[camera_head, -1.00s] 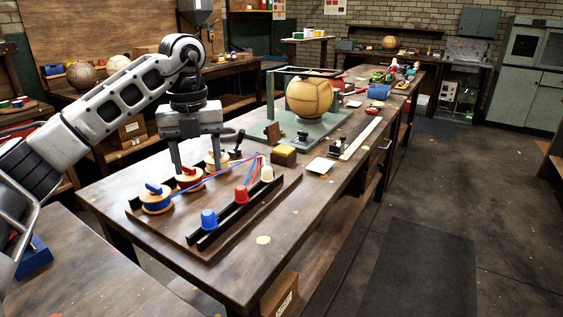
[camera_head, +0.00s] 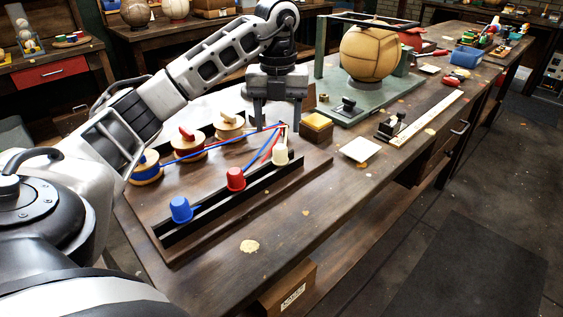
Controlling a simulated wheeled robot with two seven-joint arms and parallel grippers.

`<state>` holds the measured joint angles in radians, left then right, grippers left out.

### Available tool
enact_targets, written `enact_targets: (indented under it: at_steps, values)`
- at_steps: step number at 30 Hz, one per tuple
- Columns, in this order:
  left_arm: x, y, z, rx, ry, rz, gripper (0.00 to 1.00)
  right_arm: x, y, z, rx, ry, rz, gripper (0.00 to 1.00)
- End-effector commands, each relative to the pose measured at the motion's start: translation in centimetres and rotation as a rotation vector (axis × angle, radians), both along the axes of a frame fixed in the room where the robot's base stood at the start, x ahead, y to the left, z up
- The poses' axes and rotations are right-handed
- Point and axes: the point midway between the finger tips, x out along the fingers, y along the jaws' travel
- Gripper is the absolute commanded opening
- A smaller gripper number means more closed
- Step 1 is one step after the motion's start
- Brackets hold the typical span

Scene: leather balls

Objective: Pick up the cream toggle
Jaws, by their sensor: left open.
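A dark wooden board (camera_head: 215,205) on the workbench holds a row of spools. A small cream piece, which looks like the cream toggle (camera_head: 227,116), lies on top of the spool at the right end (camera_head: 229,129). A red piece (camera_head: 187,133) sits on the middle spool and a blue piece (camera_head: 146,158) on the left one. My left gripper (camera_head: 278,127) is open, fingers pointing down, to the right of the cream-topped spool and apart from it. My right gripper is not in view.
Blue and red cords run to a point near my fingers. A yellow-topped block (camera_head: 318,126) and a leather ball (camera_head: 371,54) are to the right. The bench front is mostly clear.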

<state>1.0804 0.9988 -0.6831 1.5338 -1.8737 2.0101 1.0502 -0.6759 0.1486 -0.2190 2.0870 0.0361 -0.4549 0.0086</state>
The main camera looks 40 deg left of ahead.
Motion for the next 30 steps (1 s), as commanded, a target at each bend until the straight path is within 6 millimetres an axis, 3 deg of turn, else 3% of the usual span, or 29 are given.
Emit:
enact_targets:
  at_steps: [3,11,18,28,30]
  values:
    - [0.0,0.0,-1.7,0.002,0.001,0.001,0.57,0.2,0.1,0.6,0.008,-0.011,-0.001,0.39]
    - [0.0,0.0,-3.6,0.0,0.003,0.0,0.57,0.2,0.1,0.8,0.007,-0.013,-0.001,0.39]
    - [0.2,-0.2,-7.1,0.001,0.002,-0.001,0.57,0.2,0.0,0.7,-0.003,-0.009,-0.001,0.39]
    - [0.3,-0.2,-7.8,0.001,-0.002,-0.001,0.57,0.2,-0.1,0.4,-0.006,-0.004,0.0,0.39]
    - [0.3,-0.2,-7.8,0.001,-0.002,-0.001,0.37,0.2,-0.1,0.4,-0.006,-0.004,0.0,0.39]
